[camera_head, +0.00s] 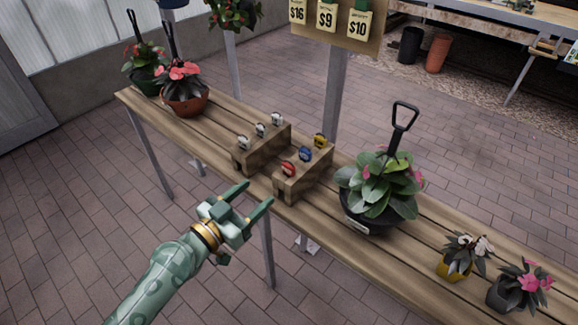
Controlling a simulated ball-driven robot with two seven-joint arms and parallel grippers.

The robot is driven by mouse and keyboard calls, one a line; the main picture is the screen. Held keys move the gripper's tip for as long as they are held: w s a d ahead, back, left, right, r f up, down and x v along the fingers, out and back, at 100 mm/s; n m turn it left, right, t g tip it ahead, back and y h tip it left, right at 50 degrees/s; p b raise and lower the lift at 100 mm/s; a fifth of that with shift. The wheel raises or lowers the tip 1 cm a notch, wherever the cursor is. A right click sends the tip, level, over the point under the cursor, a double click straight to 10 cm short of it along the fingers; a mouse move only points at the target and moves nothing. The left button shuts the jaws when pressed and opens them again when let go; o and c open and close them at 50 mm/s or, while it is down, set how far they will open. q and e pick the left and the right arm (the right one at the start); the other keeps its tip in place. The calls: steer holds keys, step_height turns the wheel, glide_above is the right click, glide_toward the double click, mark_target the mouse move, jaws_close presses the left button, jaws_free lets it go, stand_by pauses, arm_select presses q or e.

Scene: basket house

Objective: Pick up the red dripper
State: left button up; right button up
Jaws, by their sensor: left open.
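The red dripper (288,168) is a small red and white piece on the near left of the right-hand wooden stand (302,183), which is on the wooden table. A blue dripper (306,154) and a yellow one (320,140) stand behind it on the same stand. My left gripper (254,203) is green, open and empty. It is at the table's near edge, below and left of the red dripper in the picture, and apart from it. My right gripper does not show.
A second wooden stand (262,150) with white pieces is just left. A large potted plant (376,199) with a black handle stands right of the stands. Small pots, including a yellow one (456,266), are farther right. A terracotta pot (186,105) is at the far left. The table (222,122) is bare between.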

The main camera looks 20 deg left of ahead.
mark_target(287, 168)
arm_select(q)
steer(key=p+x, duration=0.1)
steer(key=x, duration=0.5)
steer(key=shift+w+d+r, duration=0.1)
steer(key=shift+w, duration=0.2)
steer(key=shift+w+d, duration=0.1)
steer(key=shift+w, duration=0.15)
steer(key=x, duration=0.3)
steer(key=p+x, duration=0.1)
steer(key=x, duration=0.1)
steer(key=shift+d+r, duration=0.1)
steer(key=shift+d, duration=0.15)
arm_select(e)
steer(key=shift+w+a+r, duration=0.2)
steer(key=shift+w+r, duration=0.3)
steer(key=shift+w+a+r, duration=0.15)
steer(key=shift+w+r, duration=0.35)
arm_select(q)
steer(key=shift+s, duration=0.1)
steer(key=c, duration=0.9)
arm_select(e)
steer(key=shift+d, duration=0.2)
